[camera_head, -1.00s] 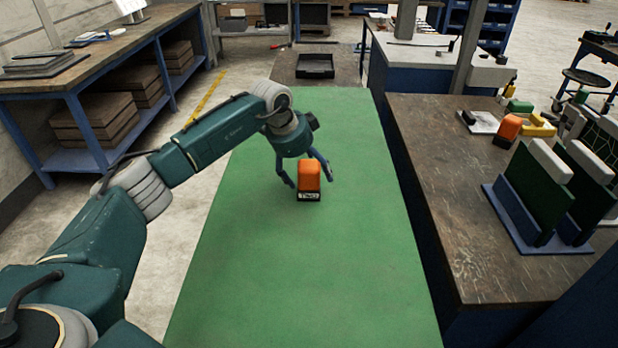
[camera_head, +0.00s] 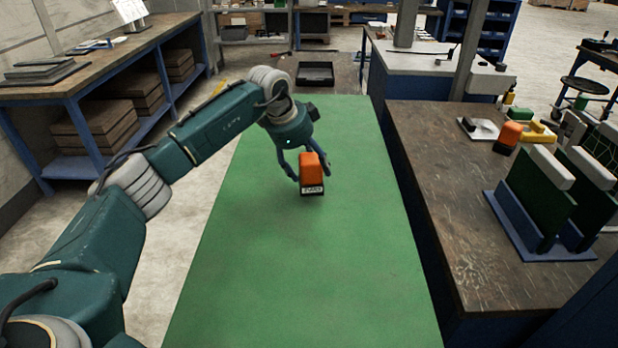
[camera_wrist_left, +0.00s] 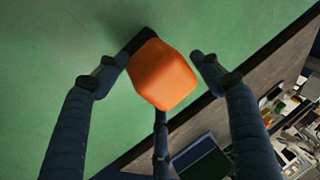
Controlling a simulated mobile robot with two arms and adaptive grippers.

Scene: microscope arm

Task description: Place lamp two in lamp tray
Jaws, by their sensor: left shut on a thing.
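The orange lamp with a black base and a white label reading like TWO (camera_head: 312,174) is over the green table top (camera_head: 300,270), slightly tilted. My left gripper (camera_head: 311,173) is shut on it, with blue fingers on both sides. In the left wrist view the orange lamp (camera_wrist_left: 162,75) sits between the fingers, its label hidden. A black open tray (camera_head: 315,73) lies beyond the far end of the green surface and looks empty; I cannot tell its label. My right gripper is not in view.
A brown bench at right (camera_head: 450,210) carries another orange lamp (camera_head: 508,137), a yellow part (camera_head: 537,132) and upright green panels (camera_head: 541,200). A wooden bench with shelves (camera_head: 100,65) stands at left. The near green surface is clear.

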